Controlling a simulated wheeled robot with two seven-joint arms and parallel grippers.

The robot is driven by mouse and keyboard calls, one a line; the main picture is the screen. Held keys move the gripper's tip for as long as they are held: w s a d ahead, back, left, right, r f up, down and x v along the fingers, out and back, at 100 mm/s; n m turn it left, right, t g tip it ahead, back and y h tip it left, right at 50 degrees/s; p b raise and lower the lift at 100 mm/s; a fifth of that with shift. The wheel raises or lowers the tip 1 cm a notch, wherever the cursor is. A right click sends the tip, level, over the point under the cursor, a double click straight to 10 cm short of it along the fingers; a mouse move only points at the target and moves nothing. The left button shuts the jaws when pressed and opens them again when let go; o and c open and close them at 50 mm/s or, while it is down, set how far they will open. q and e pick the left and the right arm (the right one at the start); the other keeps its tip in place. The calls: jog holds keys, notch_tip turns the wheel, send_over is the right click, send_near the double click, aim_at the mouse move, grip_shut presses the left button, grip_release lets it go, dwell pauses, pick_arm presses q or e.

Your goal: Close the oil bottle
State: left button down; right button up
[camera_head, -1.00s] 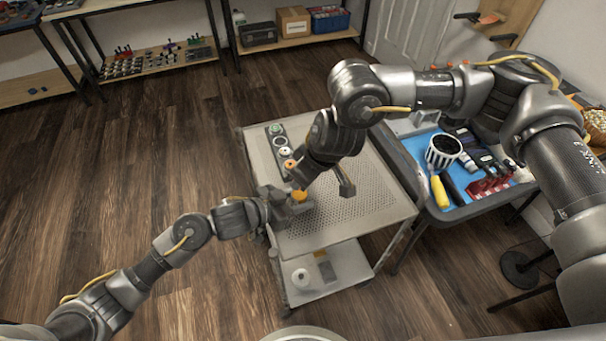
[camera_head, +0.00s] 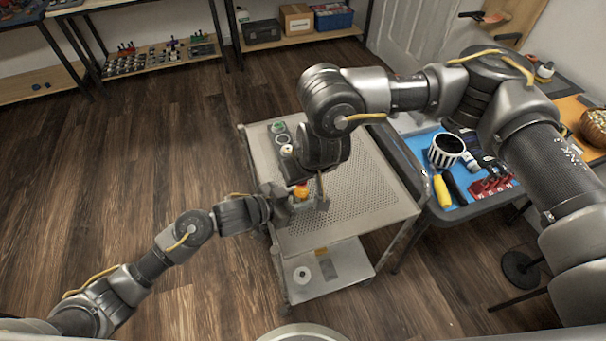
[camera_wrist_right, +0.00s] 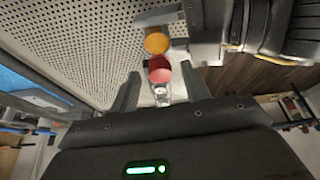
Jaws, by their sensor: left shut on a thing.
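A small orange round thing (camera_head: 301,193), which looks like the oil bottle, stands at the left end of the metal cart. My left gripper (camera_head: 286,205) reaches in from the left and is shut on it. It shows as an orange disc (camera_wrist_right: 157,42) in the right wrist view, beside the left gripper's grey jaws. Closer to my right gripper (camera_wrist_right: 160,78) is a round red piece (camera_wrist_right: 159,70), perhaps the cap. The right fingers stand apart on either side of it, with gaps visible. I cannot tell whether the red piece rests on the bottle.
The cart's perforated top (camera_head: 365,195) is clear to the right. A dark strip with round items (camera_head: 278,127) lies at its far left. A blue-topped table (camera_head: 420,150) with a striped cup (camera_head: 445,150) and tools stands at the right. Shelves line the back wall.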

jog(key=shift+r, duration=0.1)
jog(key=shift+r, duration=2.15)
jog(key=shift+c, duration=0.5)
